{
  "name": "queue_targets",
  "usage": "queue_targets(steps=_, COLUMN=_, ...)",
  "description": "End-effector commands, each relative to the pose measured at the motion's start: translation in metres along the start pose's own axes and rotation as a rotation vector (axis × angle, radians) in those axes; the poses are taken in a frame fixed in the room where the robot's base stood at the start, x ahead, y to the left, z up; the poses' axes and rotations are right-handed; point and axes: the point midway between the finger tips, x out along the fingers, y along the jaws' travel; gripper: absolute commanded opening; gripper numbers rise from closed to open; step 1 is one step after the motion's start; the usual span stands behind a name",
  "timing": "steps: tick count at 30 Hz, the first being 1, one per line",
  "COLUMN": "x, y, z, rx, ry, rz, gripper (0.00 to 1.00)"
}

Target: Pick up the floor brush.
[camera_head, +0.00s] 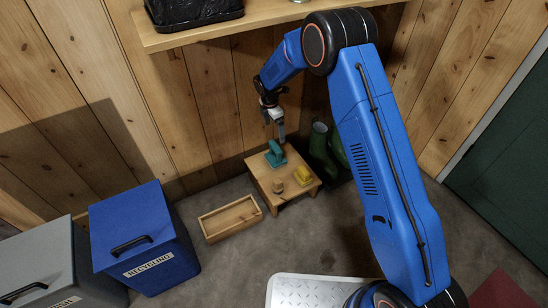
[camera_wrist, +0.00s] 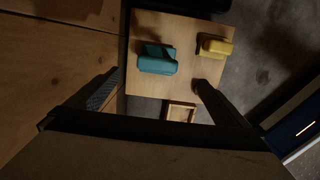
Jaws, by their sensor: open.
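A teal block-like object (camera_head: 275,153) with a raised top sits near the back of a low wooden table (camera_head: 262,170). A smaller yellow object (camera_head: 303,174) lies at the table's right side. Either could be the floor brush; bristles are too small to make out. In the wrist view the teal object (camera_wrist: 157,60) is left of the yellow one (camera_wrist: 215,46). My gripper (camera_head: 277,130) is open and empty, above the teal object and apart from it in height. In the wrist view its fingers (camera_wrist: 153,88) spread either side of the table.
An open wooden box (camera_head: 230,218) lies on the floor in front. Green boots (camera_head: 320,145) stand to the right. A blue recycling bin (camera_head: 143,235) is at left. A shelf (camera_head: 200,32) juts out above.

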Motion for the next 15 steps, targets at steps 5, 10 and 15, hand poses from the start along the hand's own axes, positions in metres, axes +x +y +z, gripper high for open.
queue_targets(steps=5, x=0.029, y=-0.001, z=0.0, rx=0.001, ry=0.0, rz=-0.003, gripper=1.0)
queue_targets(steps=10, x=0.059, y=-0.001, z=0.0, rx=0.001, ry=0.0, rz=-0.003, gripper=1.0)
queue_targets(steps=15, x=0.089, y=-0.001, z=0.0, rx=0.001, ry=0.0, rz=-0.004, gripper=1.0)
